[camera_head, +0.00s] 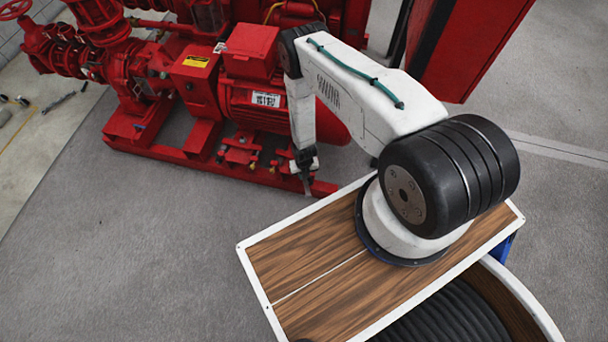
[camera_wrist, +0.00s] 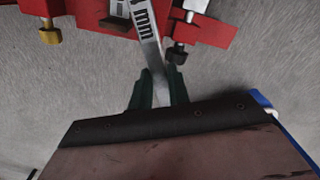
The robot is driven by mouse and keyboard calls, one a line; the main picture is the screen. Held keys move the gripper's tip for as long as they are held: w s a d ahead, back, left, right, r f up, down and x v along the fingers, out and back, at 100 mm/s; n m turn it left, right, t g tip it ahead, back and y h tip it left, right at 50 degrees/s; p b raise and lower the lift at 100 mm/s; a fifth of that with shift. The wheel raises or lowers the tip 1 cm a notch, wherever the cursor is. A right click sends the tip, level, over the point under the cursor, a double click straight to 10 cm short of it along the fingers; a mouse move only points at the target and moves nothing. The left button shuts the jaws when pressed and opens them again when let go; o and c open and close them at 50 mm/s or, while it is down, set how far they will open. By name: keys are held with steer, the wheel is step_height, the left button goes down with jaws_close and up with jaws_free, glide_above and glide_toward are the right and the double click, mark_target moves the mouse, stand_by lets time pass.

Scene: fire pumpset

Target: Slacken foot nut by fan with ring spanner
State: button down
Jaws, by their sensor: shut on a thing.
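My gripper (camera_head: 305,160) hangs low beside the red motor (camera_head: 262,105), near the right end of its base. In the wrist view its dark green fingers (camera_wrist: 158,90) are shut on a silver spanner (camera_wrist: 148,40) with a size in "mm" printed on its shank. The spanner runs up past the picture's top edge, so its far end is hidden. Just right of the shank, a dark bolt (camera_wrist: 177,52) hangs under a red foot plate, with a silver nut (camera_wrist: 193,9) above it. A brass-coloured bolt (camera_wrist: 48,34) is at the left. I cannot tell whether the spanner sits on any nut.
The red pumpset base rail (camera_head: 215,165) runs below the motor. A tall red cabinet (camera_head: 465,45) stands behind at the right. My wooden-topped base fills the lower right. Grey floor (camera_head: 130,250) at the left front is clear. Small items lie on the floor at far left.

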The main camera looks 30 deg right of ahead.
steer(key=shift+r, duration=2.45)
